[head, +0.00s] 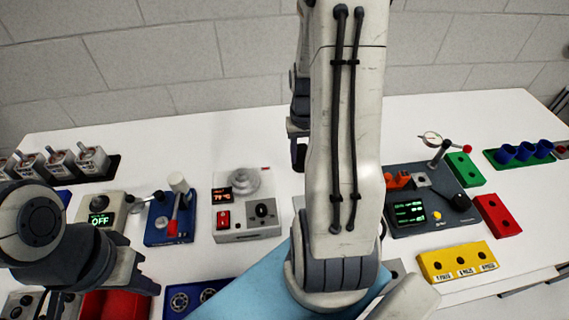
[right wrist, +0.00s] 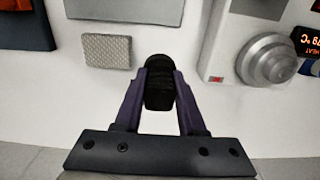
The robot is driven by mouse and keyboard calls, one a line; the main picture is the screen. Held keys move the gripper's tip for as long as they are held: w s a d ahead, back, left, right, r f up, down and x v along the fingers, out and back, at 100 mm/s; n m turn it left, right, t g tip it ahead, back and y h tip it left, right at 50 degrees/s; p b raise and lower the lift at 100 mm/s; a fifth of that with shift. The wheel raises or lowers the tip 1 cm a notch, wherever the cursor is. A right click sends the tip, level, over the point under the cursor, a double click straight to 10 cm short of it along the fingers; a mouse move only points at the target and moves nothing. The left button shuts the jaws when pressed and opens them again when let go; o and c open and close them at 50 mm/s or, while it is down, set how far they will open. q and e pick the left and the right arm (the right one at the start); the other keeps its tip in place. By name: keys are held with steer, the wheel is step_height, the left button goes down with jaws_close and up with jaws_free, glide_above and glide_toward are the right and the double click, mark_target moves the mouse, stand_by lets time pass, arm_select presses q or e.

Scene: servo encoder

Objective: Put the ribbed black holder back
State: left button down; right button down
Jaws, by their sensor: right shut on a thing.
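My right gripper (right wrist: 160,95) has its two fingers closed on the ribbed black holder (right wrist: 158,88), a small dark piece with a rounded top. I cannot tell whether the holder touches the white table or hangs above it. In the head view the right arm reaches to the back of the table, and the gripper (head: 298,145) shows only partly beside the arm, right of the heater unit.
The heater unit (head: 247,215) with a round plate stands beside the right gripper. A grey textured pad (right wrist: 106,50) lies near the holder. A blue lever fixture (head: 170,220), a dark console (head: 430,205) and a yellow block (head: 457,262) stand around. The table's back strip is mostly bare.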

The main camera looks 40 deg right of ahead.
steer(key=w+f, duration=0.1)
steer(key=w+a+f, duration=0.1)
steer(key=w+a, duration=0.1)
steer(key=w, duration=0.1)
steer(key=shift+f+p, duration=0.35)
steer(key=shift+f, duration=0.05)
step_height(320, 180, down, 3)
steer(key=shift+a+f+p, duration=0.1)
steer(key=shift+p, duration=0.35)
steer(key=shift+f, duration=0.4)
steer(key=shift+f, duration=0.1)
steer(key=c, duration=0.8)
jaws_free()
steer(key=shift+o, duration=0.2)
